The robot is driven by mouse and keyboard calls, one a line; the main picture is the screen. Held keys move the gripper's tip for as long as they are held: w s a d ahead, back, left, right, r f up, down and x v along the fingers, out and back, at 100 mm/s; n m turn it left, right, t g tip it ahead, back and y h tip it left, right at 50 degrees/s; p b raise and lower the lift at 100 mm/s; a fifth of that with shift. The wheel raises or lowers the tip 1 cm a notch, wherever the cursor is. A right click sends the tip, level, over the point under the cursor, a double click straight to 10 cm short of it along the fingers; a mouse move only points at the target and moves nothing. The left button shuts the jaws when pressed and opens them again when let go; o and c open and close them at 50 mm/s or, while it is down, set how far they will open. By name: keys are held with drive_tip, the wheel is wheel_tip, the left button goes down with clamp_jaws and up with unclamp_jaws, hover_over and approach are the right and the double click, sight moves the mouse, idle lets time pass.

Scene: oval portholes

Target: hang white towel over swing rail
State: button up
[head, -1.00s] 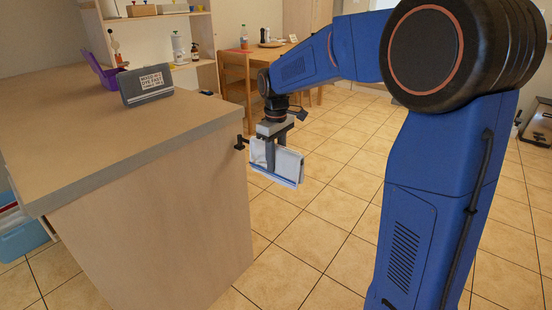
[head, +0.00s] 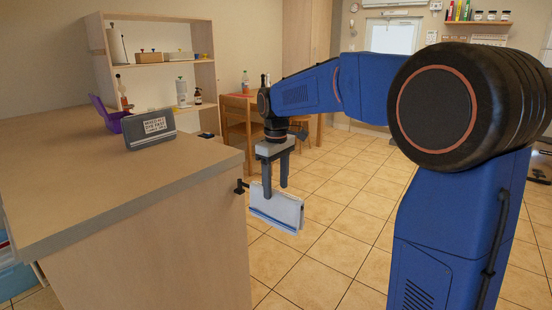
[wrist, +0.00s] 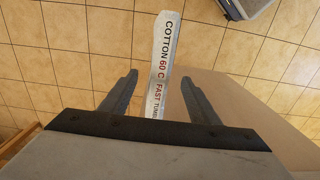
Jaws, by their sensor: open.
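The white towel (head: 284,211), with a blue stripe along its lower edge, hangs beside the counter's end. A black bracket (head: 240,187) sticks out from that end at the towel's near corner. The towel seems to hang over the swing rail, whose bar is hidden by it. My gripper (head: 276,192) is open just above the towel, with its fingertips around the top fold. In the wrist view the towel (wrist: 160,65) is a narrow white strip with printed words, running between the two open fingers (wrist: 158,85). I cannot tell whether either finger touches it.
The wooden counter (head: 90,170) fills the left, with a grey sign (head: 149,128) and a purple container (head: 108,112) on top. A shelf unit (head: 160,67) and a wooden table (head: 240,105) stand behind. The tiled floor (head: 330,240) right of the towel is clear.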

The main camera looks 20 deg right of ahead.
wheel_tip(320, 180, up, 10)
drive_tip(key=s+d+f+m+t, duration=0.1)
drive_tip(key=s+d+f+m, duration=0.15)
drive_tip(key=s, duration=0.65)
drive_tip(key=s+d+f+m+t, duration=0.1)
drive_tip(key=s+d+f, duration=0.15)
drive_tip(key=s, duration=0.75)
drive_tip(key=s+d+f+m+t, duration=0.2)
drive_tip(key=s+f+m, duration=0.1)
drive_tip(key=s+f, duration=0.9)
drive_tip(key=shift+s+m+t, duration=0.35)
drive_tip(key=shift+s+t, duration=0.05)
drive_tip(key=shift+s, duration=0.8)
